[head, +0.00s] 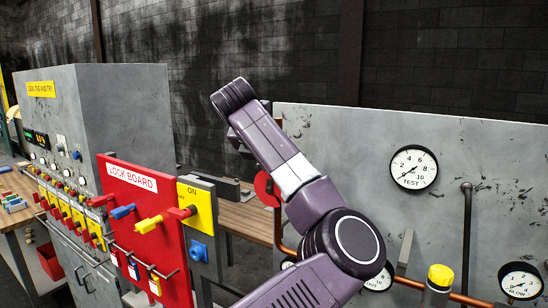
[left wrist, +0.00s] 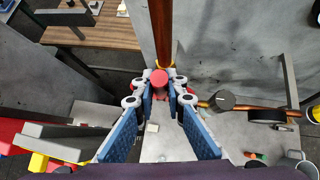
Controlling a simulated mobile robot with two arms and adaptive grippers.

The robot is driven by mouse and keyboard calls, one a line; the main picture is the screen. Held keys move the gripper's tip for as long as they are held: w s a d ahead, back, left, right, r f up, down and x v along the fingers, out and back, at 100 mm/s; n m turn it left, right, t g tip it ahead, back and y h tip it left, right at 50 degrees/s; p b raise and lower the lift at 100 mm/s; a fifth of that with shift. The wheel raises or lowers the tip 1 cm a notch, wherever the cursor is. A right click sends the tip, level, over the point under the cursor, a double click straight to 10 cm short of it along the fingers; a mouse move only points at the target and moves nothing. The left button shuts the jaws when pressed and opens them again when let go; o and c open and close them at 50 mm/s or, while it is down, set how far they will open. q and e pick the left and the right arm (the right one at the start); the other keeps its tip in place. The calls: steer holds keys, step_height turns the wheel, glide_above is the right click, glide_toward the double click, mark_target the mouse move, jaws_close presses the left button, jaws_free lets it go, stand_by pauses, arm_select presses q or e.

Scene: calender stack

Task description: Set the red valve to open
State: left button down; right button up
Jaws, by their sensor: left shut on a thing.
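The red valve (head: 263,187) shows as a rounded red part on the copper pipe at the left end of the grey gauge panel, partly hidden by my arm. In the left wrist view its red end (left wrist: 159,77) is between the fingertips of my left gripper (left wrist: 160,88), in front of the upright copper pipe. The blue-padded fingers are shut on it. In the head view my purple arm crosses the middle and hides most of the fingers. The valve's exact handle angle cannot be told.
The grey panel (head: 455,190) carries a TEST gauge (head: 413,167), more gauges and a yellow-topped part (head: 440,276). Left of the arm stand a red lock board (head: 150,215), a yellow ON switch plate (head: 197,207) and a grey cabinet (head: 120,110). A wooden bench (head: 250,222) lies behind.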

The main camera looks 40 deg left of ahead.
arm_select(q)
steer(key=shift+a+h, duration=0.2)
steer(key=shift+h, duration=0.1)
arm_select(e)
steer(key=shift+w+r, duration=0.1)
steer(key=shift+r, duration=0.3)
steer(key=shift+w+a, duration=0.15)
steer(key=shift+w, duration=0.1)
arm_select(q)
steer(key=c, duration=2)
jaws_free()
arm_select(e)
steer(key=shift+a, duration=0.1)
arm_select(q)
steer(key=shift+o, duration=0.2)
steer(key=shift+s, duration=0.1)
steer(key=v, duration=1.2)
steer(key=shift+a+f, duration=0.1)
